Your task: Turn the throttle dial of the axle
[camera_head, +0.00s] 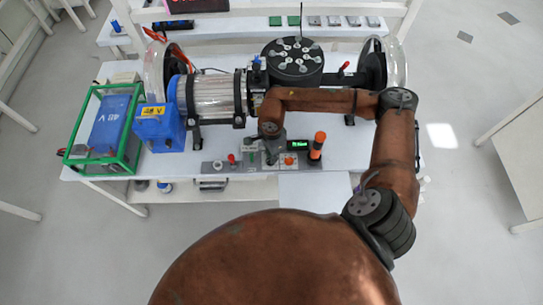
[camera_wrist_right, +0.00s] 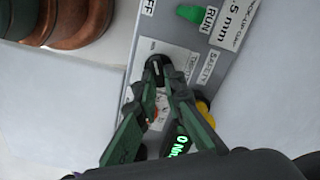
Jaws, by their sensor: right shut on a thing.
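The throttle dial (camera_wrist_right: 154,65) is a small dark knob on the white label of the grey control panel (camera_wrist_right: 141,52) in the right wrist view. My right gripper (camera_wrist_right: 155,76) is shut on it, with both green-and-dark fingers converging at the knob. In the head view my right gripper (camera_head: 271,156) points down at the control panel (camera_head: 213,167), and the dial is hidden beneath it. The axle (camera_head: 218,95) lies along the table behind the panel. My left gripper is not in view.
On the panel, an orange-topped cylinder (camera_head: 318,145) and a green-lit display (camera_head: 299,145) stand right of the gripper, and a red lever (camera_head: 231,158) stands left. A blue battery (camera_head: 111,122) sits in a green frame at far left. Dark round hub (camera_head: 292,62) rises behind.

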